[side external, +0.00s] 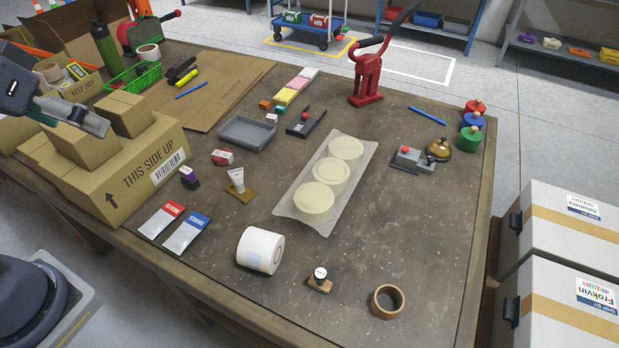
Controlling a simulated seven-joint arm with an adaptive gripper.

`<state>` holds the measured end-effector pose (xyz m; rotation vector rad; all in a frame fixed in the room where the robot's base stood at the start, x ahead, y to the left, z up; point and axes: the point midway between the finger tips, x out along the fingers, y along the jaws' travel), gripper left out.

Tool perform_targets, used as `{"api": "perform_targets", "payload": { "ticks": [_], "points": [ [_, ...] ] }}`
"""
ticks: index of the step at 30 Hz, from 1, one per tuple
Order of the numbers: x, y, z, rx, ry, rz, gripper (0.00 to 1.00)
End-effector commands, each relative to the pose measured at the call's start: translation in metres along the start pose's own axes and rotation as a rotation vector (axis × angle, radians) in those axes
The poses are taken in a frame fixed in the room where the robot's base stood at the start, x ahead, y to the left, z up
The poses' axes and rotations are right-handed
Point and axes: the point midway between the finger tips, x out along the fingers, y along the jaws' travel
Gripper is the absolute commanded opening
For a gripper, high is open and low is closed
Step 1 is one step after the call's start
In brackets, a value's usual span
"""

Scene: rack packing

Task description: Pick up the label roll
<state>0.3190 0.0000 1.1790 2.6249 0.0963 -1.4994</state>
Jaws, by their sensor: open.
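A white label roll (261,250) lies on its side near the front of the table, its round end with the core facing right. A pale blue patch shows on its left side. My gripper (103,127) is at the left edge of the side view, over the cardboard boxes and well to the left of and behind the roll. It is open and nothing shows between its fingers. The fingers are seen edge-on and the rest of my arm is mostly out of frame.
A cardboard box (122,198) with smaller boxes on top stands left. Red and blue packets (186,232) lie left of the roll, a stamp (320,279) and brown tape (387,301) right. A clear tray with round pieces (281,209) lies behind. Table is bare around the roll.

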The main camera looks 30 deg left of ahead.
Motion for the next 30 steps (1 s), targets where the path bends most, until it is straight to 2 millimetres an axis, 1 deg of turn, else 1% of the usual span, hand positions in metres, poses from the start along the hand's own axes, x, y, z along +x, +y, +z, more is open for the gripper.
{"api": "perform_targets", "payload": {
  "ticks": [1, 5, 8, 11, 12, 14, 15, 17, 18, 21, 25, 28, 30],
  "points": [
    [-0.001, 0.003, -0.015, -0.063, 0.012, 0.008, 1.00],
    [0.015, 0.022, -0.044, -0.164, -0.037, 0.037, 1.00],
    [0.038, 0.045, -0.060, -0.212, -0.103, 0.051, 1.00],
    [0.072, 0.077, -0.070, -0.235, -0.189, 0.052, 1.00],
    [0.089, 0.092, -0.070, -0.235, -0.228, 0.047, 1.00],
    [0.115, 0.115, -0.066, -0.225, -0.286, 0.033, 1.00],
    [0.132, 0.129, -0.059, -0.212, -0.324, 0.020, 1.00],
    [0.154, 0.148, -0.047, -0.182, -0.374, 0.000, 1.00],
    [0.168, 0.159, -0.037, -0.156, -0.404, -0.014, 1.00],
    [0.193, 0.177, -0.011, -0.086, -0.469, -0.046, 1.00],
    [0.209, 0.186, 0.016, -0.027, -0.522, -0.077, 1.00],
    [0.216, 0.189, 0.027, -0.008, -0.532, -0.080, 1.00],
    [0.227, 0.188, 0.033, -0.008, -0.532, -0.080, 1.00]
  ]
}}
